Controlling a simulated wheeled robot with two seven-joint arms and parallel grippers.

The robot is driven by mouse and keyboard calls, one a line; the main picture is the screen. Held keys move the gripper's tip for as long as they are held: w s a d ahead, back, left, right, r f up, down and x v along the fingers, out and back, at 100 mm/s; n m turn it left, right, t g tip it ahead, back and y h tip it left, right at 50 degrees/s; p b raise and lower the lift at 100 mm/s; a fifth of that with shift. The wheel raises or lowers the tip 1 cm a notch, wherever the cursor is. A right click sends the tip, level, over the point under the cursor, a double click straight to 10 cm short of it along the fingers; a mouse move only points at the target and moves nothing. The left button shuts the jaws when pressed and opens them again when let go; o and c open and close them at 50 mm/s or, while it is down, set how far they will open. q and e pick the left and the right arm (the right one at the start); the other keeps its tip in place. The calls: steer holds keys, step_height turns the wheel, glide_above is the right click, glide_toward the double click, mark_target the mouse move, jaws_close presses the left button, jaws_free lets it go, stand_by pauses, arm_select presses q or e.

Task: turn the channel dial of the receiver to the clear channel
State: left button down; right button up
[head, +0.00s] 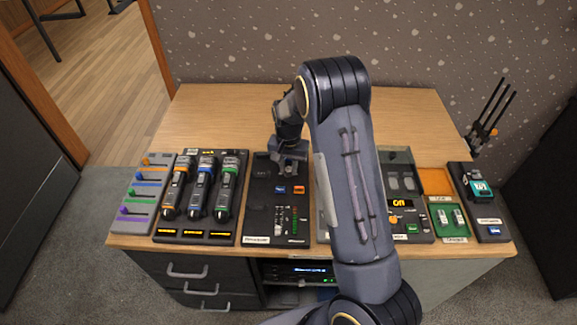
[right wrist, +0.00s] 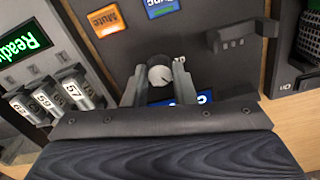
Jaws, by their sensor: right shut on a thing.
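The receiver (head: 260,213) is a dark panel in the middle of the desk, with a blue button (head: 280,189) and an orange button (head: 298,189). In the right wrist view these read Sync (right wrist: 162,7) and Mute (right wrist: 106,19). The channel dial (right wrist: 160,75) is a small round pale knob with a dark mark. My right gripper (head: 290,160) points down over the receiver's back part and is shut on the dial, one finger on each side. A blue display (right wrist: 205,97) is mostly hidden behind the gripper, so its channel cannot be read. My left gripper is out of view.
Handheld microphones in a rack (head: 245,165) stand left of the receiver, and a fader board (head: 146,161) lies farther left. Right are a panel with an orange display (head: 400,203), a green tray (head: 432,224) and a belt-pack stand (head: 487,232). My arm hides part of the desk; its back is clear.

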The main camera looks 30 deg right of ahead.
mark_target(288, 169)
stand_by(0.3)
steer(key=o, duration=1)
step_height(288, 169, up, 8)
steer(key=shift+f, duration=0.25)
steer(key=shift+r, duration=0.15)
